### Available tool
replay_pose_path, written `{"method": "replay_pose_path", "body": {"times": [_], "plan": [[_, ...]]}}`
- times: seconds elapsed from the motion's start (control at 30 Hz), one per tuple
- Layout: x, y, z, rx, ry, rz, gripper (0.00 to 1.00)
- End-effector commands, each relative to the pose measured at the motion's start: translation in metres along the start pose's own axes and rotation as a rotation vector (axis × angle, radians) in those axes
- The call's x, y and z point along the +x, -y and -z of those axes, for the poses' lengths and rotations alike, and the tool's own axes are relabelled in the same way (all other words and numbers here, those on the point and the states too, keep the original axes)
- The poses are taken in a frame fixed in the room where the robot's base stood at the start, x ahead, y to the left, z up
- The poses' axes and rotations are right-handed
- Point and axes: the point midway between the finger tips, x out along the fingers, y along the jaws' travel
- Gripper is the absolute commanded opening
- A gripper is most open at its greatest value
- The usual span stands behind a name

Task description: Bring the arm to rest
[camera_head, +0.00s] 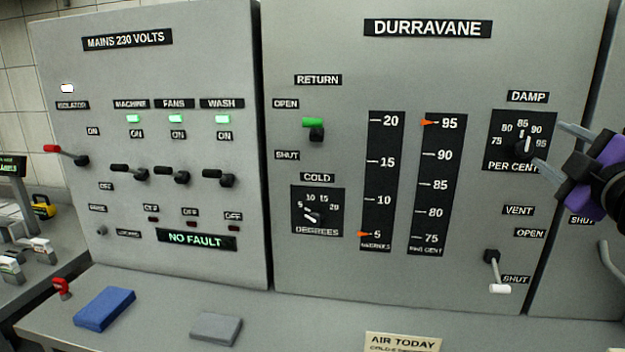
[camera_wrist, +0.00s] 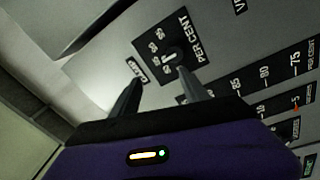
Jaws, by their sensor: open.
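My gripper (camera_head: 543,141) is at the right of the head view, in front of the black DAMP dial (camera_head: 507,158) on the grey DURRAVANE panel. Its two fingers are apart with nothing between them. In the wrist view the fingers (camera_wrist: 159,77) point at the panel, and the DAMP knob (camera_wrist: 172,57) shows just beyond the right fingertip. I cannot tell whether that finger touches the knob. The purple gripper body (camera_head: 598,172) is at the right edge of the head view, and most of the arm is out of view.
The VENT lever (camera_head: 493,268) sticks out below my gripper, its white end at SHUT. The COLD dial (camera_head: 317,211) and RETURN lever (camera_head: 315,130) are further left. A blue block (camera_head: 104,309) and a grey block (camera_head: 216,328) lie on the ledge.

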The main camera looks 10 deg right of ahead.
Motion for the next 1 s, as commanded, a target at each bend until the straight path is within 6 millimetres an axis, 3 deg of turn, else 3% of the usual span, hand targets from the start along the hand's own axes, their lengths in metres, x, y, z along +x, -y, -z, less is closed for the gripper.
{"method": "replay_pose_path", "body": {"times": [0.03,0.13,0.37,0.67,1.0], "plan": [[-0.003,-0.016,0.005,0.046,-0.023,-0.056,0.53],[-0.013,-0.028,0.005,0.173,-0.061,-0.148,0.53],[-0.037,-0.003,0.005,0.445,-0.134,-0.244,0.53],[-0.088,0.079,0.005,0.804,-0.191,-0.285,0.53],[-0.172,0.181,0.012,1.103,-0.185,-0.242,0.53]]}}
